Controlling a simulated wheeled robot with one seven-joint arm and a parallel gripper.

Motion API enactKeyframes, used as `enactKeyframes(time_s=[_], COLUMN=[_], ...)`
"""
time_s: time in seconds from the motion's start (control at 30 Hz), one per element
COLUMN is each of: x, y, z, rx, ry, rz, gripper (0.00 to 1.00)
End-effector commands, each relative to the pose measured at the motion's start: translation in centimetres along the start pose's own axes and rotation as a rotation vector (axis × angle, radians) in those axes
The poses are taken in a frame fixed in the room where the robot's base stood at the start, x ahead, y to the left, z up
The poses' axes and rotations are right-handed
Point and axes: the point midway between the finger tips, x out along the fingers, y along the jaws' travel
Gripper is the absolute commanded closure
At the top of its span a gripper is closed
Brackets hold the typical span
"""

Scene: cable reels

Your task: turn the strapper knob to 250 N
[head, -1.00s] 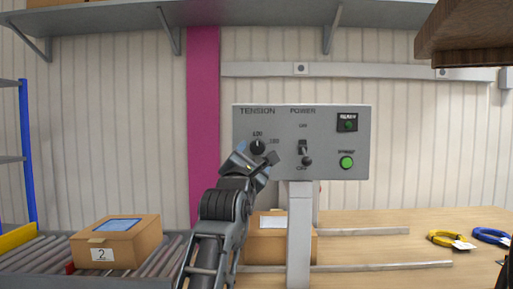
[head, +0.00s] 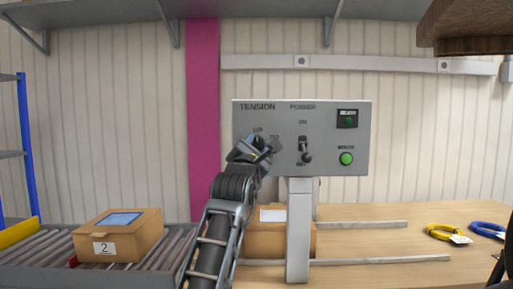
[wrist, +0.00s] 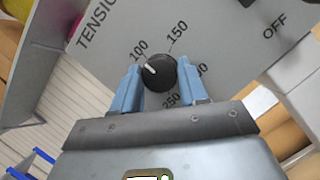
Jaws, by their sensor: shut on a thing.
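The strapper's grey panel (head: 322,135) stands upright above the bench, with a TENSION dial at its left. The black tension knob (wrist: 159,75) shows in the wrist view, its white pointer mark towards the 100 label. The 150 label is at the upper right of the knob. The 200 label is partly hidden by a finger, and 250 shows below the knob between the fingers. My gripper (wrist: 160,69) is shut on the knob, one blue finger at each side. In the head view my gripper (head: 262,149) covers the knob.
The power switch (head: 304,150) and a green lit button (head: 346,158) are right of the dial. A carton (head: 118,235) marked 2 sits on the roller conveyor (head: 40,253). Yellow (head: 445,232) and blue (head: 488,230) coils lie on the bench. A shelf spans above.

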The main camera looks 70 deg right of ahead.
Motion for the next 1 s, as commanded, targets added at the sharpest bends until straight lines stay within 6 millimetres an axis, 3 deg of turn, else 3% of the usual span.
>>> enactKeyframes(time_s=[0.27,0.67,1.0], x=[-0.01,-0.1,-0.04], y=[0.0,-0.12,-0.03], z=[0.01,-0.21,-0.14], rx=[0.0,0.084,0.34], ry=[0.0,-0.004,-0.016], rz=[0.0,-0.032,-0.13], gripper=[0.87,0.87,0.87])
